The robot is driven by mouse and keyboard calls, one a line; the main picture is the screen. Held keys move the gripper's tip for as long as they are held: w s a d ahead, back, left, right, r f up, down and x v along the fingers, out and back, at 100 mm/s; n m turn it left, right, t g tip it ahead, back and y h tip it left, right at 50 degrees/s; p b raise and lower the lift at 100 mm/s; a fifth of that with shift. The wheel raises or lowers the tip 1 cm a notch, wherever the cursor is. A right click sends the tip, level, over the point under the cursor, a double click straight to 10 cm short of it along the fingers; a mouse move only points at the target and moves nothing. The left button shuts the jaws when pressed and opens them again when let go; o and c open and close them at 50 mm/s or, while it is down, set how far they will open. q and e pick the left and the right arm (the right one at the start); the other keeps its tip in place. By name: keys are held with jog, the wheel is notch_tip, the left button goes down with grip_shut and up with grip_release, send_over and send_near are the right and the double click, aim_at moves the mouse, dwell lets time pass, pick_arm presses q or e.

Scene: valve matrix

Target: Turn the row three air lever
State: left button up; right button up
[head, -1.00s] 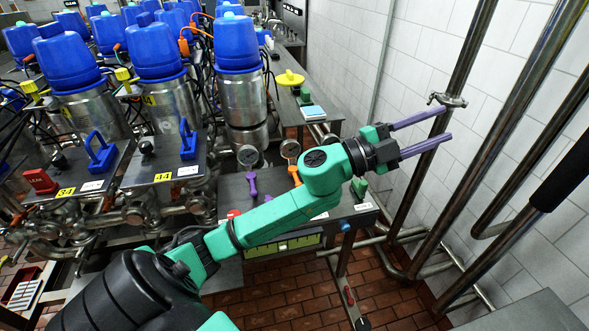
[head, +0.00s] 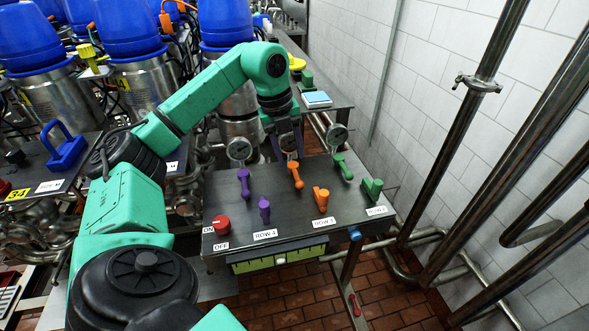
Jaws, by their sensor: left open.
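The dark control panel (head: 292,205) has levers in coloured columns. Above the ROW 3 label (head: 323,222) are a long orange lever (head: 295,175) and a shorter orange lever (head: 321,197). I cannot read which one is marked air. Purple levers (head: 244,182) stand to the left above ROW 4, and green levers (head: 343,167) to the right. My left gripper (head: 288,152) points down at the panel's back edge, just behind the long orange lever. I see no contact with the lever. My right gripper is not in view.
A red ON/OFF knob (head: 221,225) sits at the panel's left corner. Round gauges (head: 337,136) line its back edge. Steel tanks with blue tops (head: 106,34) stand behind at left. Vertical pipes (head: 475,95) and a tiled wall are at right.

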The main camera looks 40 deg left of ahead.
aim_at(296, 173)
pick_arm(q)
jog(key=f, duration=0.4)
jog(key=shift+w+d+f+p, duration=0.2)
jog(key=shift+w+f+p, duration=0.1)
jog(key=shift+f, duration=0.05)
jog(key=shift+w+d+f, duration=0.1)
jog(key=shift+d+f, duration=0.05)
jog(key=shift+f, duration=0.05)
grip_shut()
dwell(0.8)
